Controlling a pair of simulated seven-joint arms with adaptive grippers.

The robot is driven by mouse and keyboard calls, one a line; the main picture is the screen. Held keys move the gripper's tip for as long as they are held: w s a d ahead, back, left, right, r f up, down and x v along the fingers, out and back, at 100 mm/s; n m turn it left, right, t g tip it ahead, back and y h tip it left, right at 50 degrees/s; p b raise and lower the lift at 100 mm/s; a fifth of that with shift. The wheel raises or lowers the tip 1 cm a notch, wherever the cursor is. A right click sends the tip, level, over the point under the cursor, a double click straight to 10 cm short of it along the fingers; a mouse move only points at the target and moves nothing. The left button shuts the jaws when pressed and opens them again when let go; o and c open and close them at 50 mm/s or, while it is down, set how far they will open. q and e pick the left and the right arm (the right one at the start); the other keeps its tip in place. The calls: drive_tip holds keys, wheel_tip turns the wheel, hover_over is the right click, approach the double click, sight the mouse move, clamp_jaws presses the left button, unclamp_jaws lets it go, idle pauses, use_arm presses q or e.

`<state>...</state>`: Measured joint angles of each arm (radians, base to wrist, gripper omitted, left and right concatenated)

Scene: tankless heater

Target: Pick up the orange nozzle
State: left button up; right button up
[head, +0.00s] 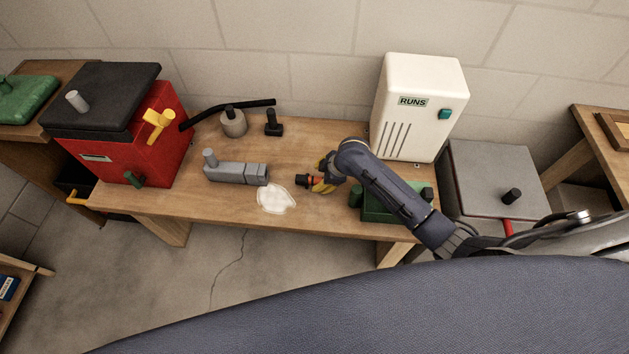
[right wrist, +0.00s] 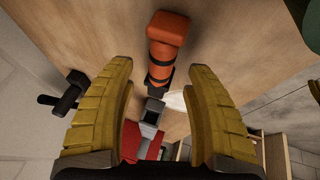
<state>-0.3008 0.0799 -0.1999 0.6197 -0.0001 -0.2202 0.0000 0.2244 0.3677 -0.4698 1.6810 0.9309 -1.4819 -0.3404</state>
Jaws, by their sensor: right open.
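The orange nozzle (head: 304,181), with dark bands and a dark end, is at the middle of the wooden bench, near its front edge. In the right wrist view the nozzle (right wrist: 162,50) shows lengthwise, in line with the gap between the fingers and not touching either one. My right gripper (head: 322,182) is at the nozzle's right end in the head view, and its yellow fingers partly hide it. In the wrist view this gripper (right wrist: 160,72) is open and empty. How high the fingertips are above the bench is hard to tell. My left gripper is not in view.
A white cloth or puddle (head: 276,199) and a grey fitting (head: 236,173) lie left of the nozzle. A green box (head: 385,205) is under my right forearm. The white heater (head: 416,108) stands behind, and a red box (head: 125,140) at the left. Bare bench (head: 305,143) shows behind the nozzle.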

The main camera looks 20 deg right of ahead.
sight(318, 180)
drive_tip(key=shift+x, duration=1.95)
clamp_jaws()
